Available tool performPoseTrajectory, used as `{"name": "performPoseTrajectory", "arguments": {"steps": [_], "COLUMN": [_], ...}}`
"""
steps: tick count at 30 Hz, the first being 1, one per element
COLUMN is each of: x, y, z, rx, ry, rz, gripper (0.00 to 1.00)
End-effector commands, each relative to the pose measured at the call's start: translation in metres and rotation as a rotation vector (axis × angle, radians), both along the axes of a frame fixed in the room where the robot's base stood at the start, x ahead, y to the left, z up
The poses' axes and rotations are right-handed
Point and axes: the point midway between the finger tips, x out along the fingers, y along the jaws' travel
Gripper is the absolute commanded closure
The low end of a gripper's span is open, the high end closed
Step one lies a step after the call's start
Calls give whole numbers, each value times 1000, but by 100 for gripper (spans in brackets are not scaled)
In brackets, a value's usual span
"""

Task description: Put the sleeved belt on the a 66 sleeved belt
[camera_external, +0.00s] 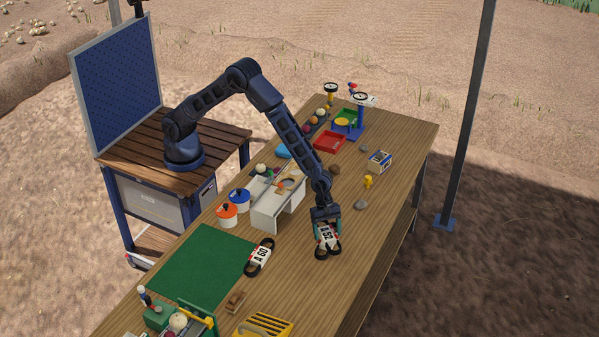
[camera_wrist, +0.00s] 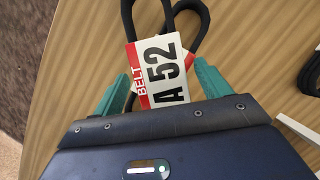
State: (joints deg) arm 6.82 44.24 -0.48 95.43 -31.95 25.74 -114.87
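A sleeved belt marked A 52 (camera_external: 327,239), a black looped belt with a white and red card, lies on the table below my gripper. In the wrist view the A 52 belt (camera_wrist: 163,72) lies between my fingers. My gripper (camera_external: 326,226) points down over it with its teal fingers spread, one each side of the card; in the wrist view my gripper (camera_wrist: 163,85) looks open. A second sleeved belt (camera_external: 260,257) lies to the left; its label looks like A 60 or A 66, too small to be sure. A black belt part (camera_wrist: 312,75) shows at the wrist view's right edge.
A green mat (camera_external: 200,265) lies left of the second belt. A white stand (camera_external: 277,205), an orange pot (camera_external: 227,215) and a blue pot (camera_external: 239,200) stand behind. Bare wood separates the two belts.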

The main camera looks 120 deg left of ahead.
Motion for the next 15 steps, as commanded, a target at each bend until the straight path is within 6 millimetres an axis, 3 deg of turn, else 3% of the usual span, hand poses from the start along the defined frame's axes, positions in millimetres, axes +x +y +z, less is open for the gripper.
{"name": "performPoseTrajectory", "arguments": {"steps": [8,15], "x": [-1,-11], "y": [1,11], "z": [8,44], "rx": [0,0], "ry": [-1,-3], "rz": [0,0], "gripper": [24,24]}}
